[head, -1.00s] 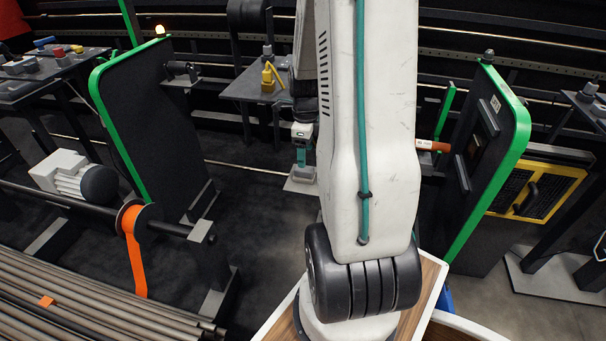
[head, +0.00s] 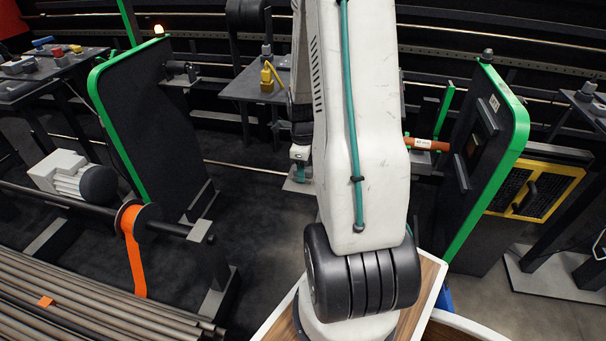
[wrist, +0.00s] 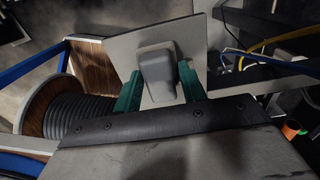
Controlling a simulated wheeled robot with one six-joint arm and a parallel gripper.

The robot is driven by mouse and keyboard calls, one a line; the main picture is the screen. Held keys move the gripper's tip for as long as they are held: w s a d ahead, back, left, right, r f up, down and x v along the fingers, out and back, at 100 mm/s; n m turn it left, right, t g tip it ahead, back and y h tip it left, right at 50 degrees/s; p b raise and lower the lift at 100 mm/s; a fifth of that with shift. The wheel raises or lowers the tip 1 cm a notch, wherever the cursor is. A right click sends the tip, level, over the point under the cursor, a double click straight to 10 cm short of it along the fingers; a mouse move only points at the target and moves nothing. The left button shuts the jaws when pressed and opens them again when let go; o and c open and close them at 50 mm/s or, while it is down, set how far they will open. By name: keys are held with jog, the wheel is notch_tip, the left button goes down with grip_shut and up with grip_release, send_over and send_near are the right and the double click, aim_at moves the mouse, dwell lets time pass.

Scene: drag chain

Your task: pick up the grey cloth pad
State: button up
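The grey cloth pad (wrist: 157,66) is a soft-edged, rounded grey block in the wrist view. It lies on a flat light grey plate (wrist: 122,48). My gripper (wrist: 161,82) has teal fingers, one on each side of the pad and very close to it. They look spread about the pad's width, with no clear squeeze; whether they touch it is hard to see. In the head view my gripper (head: 301,173) is low over the grey plate (head: 293,187), partly behind my arm. The pad cannot be made out there.
In the wrist view a cable reel (wrist: 80,105) stands left and yellow and blue cables (wrist: 270,45) run at right. In the head view green-edged dark panels (head: 150,120) (head: 490,150) stand on both sides, with an orange-brown cylinder (head: 427,143) by the right one. Dark floor lies between.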

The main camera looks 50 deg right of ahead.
jog(key=shift+r, duration=0.4)
jog(key=r, duration=0.3)
jog(key=shift+s, duration=0.35)
jog(key=s, duration=0.5)
jog(key=s+d, duration=0.1)
jog(key=s, duration=0.4)
jog(key=s+r, duration=0.1)
jog(key=s, duration=0.4)
jog(key=shift+s+d+r, duration=0.1)
jog(key=shift+s+d, duration=0.05)
jog(key=shift+d, duration=0.1)
jog(key=shift+o, duration=0.4)
